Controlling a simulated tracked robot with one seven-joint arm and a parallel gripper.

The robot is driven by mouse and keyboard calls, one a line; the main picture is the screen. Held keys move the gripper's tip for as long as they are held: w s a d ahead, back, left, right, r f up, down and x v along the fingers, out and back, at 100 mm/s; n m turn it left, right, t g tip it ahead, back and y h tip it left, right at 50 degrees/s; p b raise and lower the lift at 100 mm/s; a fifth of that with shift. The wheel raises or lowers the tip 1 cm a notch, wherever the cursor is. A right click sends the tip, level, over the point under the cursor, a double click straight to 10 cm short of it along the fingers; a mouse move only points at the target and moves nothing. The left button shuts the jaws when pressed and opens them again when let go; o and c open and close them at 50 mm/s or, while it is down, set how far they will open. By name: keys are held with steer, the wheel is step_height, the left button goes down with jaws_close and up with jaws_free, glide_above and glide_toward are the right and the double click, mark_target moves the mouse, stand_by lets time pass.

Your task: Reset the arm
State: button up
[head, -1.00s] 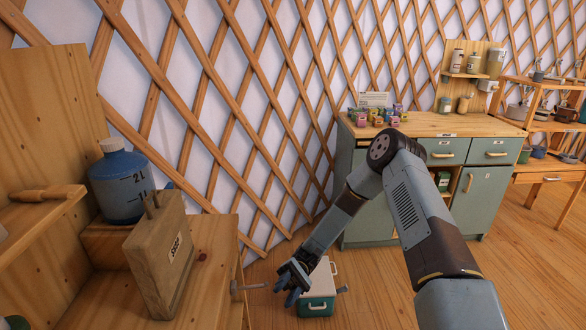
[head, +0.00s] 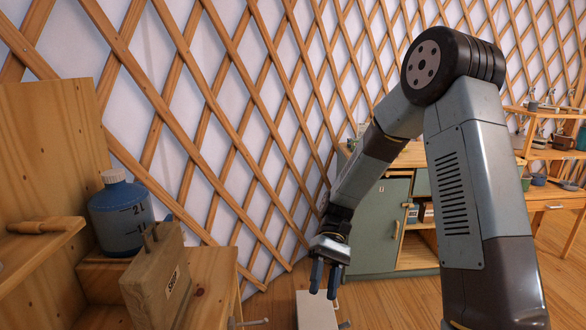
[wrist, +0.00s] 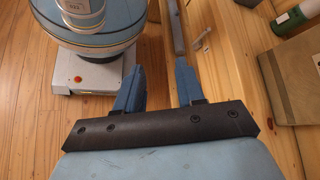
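My arm rises on the right of the head view, its elbow high.
A wooden bench at left bears a blue jug (head: 122,215) and a wooden block (head: 158,280). A metal rod (head: 250,322) sticks out from the bench's right side. A green cabinet (head: 375,228) stands behind my arm. A lattice wall (head: 255,130) runs behind.

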steer(key=s+d+r+m+t+h, duration=0.1)
steer(key=s+d+r+t, duration=0.3)
steer(key=r, duration=0.4)
steer(key=s+d+r+m+t+h, duration=0.1)
steer(key=s+d+r+t, duration=0.3)
steer(key=d+r+t, duration=0.2)
steer(key=s+d+r+m+t+h, duration=0.1)
steer(key=s+d+r+t, duration=0.3)
steer(key=r, duration=0.5)
steer(key=d+t, duration=0.2)
steer(key=shift+r+m+t, duration=0.3)
steer(key=shift+t, duration=0.1)
steer(key=shift+d, duration=0.15)
